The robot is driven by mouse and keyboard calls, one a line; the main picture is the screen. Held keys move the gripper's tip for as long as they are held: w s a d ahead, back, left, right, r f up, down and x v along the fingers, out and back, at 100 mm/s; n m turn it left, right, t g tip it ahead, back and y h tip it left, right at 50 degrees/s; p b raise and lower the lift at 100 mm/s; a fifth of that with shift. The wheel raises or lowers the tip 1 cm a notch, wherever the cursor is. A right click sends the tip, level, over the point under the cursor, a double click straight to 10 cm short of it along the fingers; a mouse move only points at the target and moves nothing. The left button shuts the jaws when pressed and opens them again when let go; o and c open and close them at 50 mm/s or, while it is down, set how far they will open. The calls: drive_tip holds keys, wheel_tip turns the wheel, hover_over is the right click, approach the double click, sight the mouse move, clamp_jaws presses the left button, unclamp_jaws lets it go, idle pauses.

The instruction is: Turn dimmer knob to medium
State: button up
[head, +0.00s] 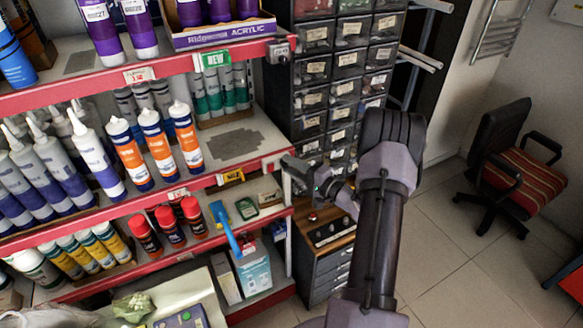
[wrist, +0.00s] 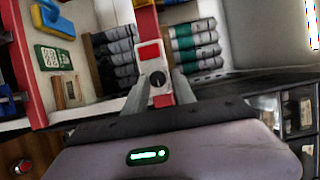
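The dimmer knob (wrist: 158,79) is a round black dial with a pale mark, on a white plate with a red upper part. The plate (wrist: 150,55) sits on a red shelf edge in the wrist view. My gripper (wrist: 159,92) is open, one grey finger on each side of the knob. Whether the fingers touch the knob cannot be told. In the head view my gripper (head: 291,168) is at the right end of the middle shelf's red edge, and the knob there is hidden behind it.
A similar box with a dark dial (head: 280,50) sits on the upper shelf's end. Orange-and-white cartridges (head: 158,147) stand on the middle shelf. A drawer cabinet (head: 330,85) is close behind my arm. A low cabinet with a red button (head: 312,217) stands below.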

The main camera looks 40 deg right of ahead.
drive_tip(key=shift+f, duration=0.1)
drive_tip(key=s+d+p, duration=0.1)
drive_tip(key=s+d, duration=0.1)
drive_tip(key=s, duration=1.5)
drive_tip(key=shift+d+p, duration=0.3)
drive_tip(key=shift+d, duration=0.05)
drive_tip(key=shift+s, duration=0.1)
